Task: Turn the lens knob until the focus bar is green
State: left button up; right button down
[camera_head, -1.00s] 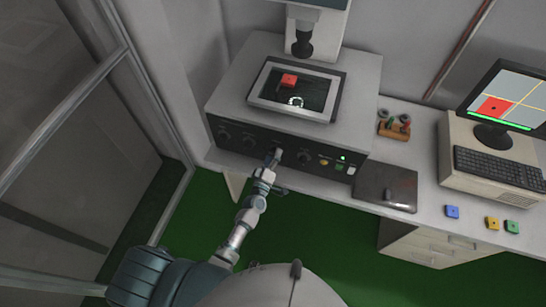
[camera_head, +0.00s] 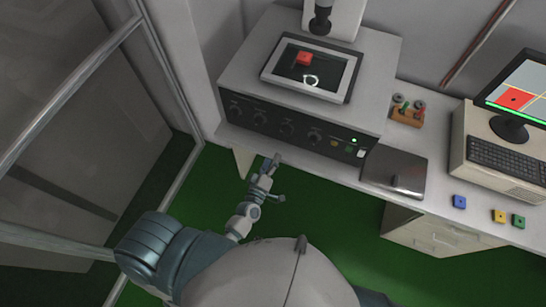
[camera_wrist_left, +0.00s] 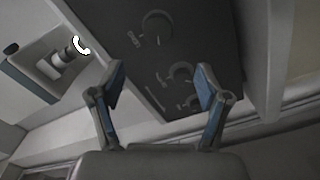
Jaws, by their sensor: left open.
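Which one is the lens knob I cannot tell. The wrist view shows a large knob (camera_wrist_left: 156,24) and smaller knobs (camera_wrist_left: 181,72) ahead of the fingers. The monitor (camera_head: 518,95) shows a red square and a green bar (camera_head: 520,115) along its bottom. My left gripper (camera_head: 276,178) is open and empty, in front of and below the panel, apart from the knobs. Its spread fingers (camera_wrist_left: 160,80) show in the wrist view. My right gripper is out of view.
A red block (camera_head: 304,58) lies on the machine's framed stage. A dark flat box (camera_head: 395,172), a rack (camera_head: 406,111), a keyboard (camera_head: 508,160) and coloured blocks (camera_head: 499,215) are on the bench. A glass partition (camera_head: 70,95) stands left. Space before the bench is free.

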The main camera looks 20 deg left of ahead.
pick_arm(q)
jog(key=m, duration=1)
send_near(285, 133)
jog(key=w+p, duration=0.1)
jog(key=w, duration=0.8)
jog(key=shift+w+d+f, duration=0.1)
jog(key=shift+w, duration=0.15)
jog(key=c, duration=1.2)
jog(key=shift+o, duration=0.2)
jog(key=shift+n+p, duration=0.3)
